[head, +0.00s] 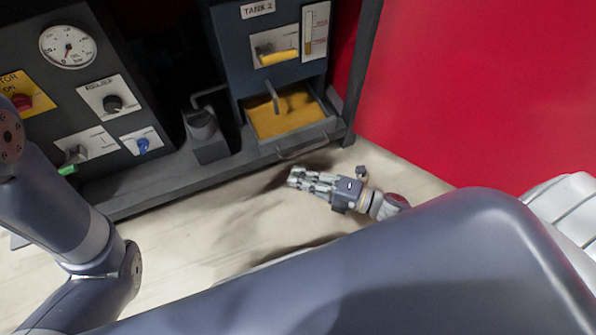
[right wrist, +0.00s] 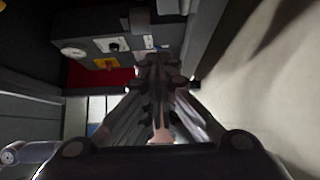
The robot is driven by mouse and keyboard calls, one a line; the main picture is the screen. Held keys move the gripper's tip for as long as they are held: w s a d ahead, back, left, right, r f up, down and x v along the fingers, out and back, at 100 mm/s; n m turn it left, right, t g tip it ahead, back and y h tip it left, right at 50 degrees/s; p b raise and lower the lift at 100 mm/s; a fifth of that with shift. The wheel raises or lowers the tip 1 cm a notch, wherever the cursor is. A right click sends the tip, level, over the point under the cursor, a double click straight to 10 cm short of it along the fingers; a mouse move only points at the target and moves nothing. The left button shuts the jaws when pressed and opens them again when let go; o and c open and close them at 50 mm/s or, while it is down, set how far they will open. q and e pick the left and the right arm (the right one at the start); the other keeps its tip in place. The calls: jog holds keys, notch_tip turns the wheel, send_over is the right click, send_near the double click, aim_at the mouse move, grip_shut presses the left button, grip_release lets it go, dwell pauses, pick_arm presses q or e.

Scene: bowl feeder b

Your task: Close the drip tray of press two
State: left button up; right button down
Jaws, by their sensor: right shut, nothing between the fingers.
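The drip tray (head: 327,127) is a dark drawer with a yellow inside and a bar handle (head: 302,146) on its front. It is pulled out at the bottom of the dark cabinet (head: 233,38), whose label seems to read "TANK 2". My right gripper (head: 293,178) is in front of the tray, near its handle and apart from it in the picture. Its fingers are shut and empty; they also show in the right wrist view (right wrist: 160,62). The tray cannot be made out in the right wrist view. My left arm comes in at the left, its gripper out of sight.
A yellow-handled valve (head: 280,56) is above the tray. A dark post (head: 362,75) and red wall (head: 470,90) bound the right.

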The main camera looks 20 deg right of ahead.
jog(key=w+a+b, duration=0.5)
jog(key=w, duration=0.4)
jog(key=shift+a, duration=0.15)
